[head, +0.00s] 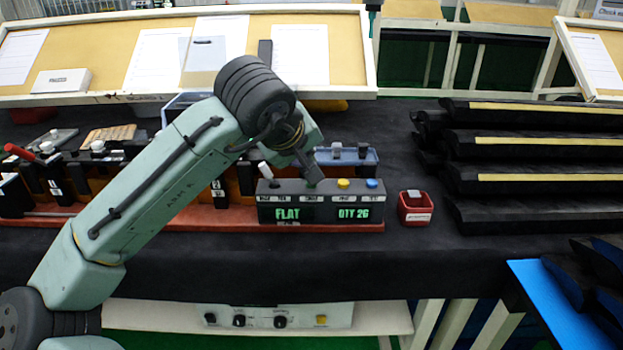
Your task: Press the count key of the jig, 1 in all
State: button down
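The jig's dark control box (320,205) stands on the bench, with green displays reading "FLAT" and "QTY 26". On its top are a pale tilted lever (265,170), a yellow key (343,183) and a blue key (371,183), above a row of small labels too blurred to read surely. My gripper (313,178) points down at the top of the box, left of the yellow key. It hides what lies under it, so I cannot tell whether it touches a key there. Its fingers look narrow and dark; their gap is not clear.
A small red bin (415,208) stands right of the box. Black trim strips (540,180) are stacked at the right. A blue tray (352,158) is behind the box. The jig's red base (150,218) with clamps extends left. The dark bench front is clear.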

jog(key=shift+r+p, duration=1.65)
jog(key=shift+r, duration=0.7)
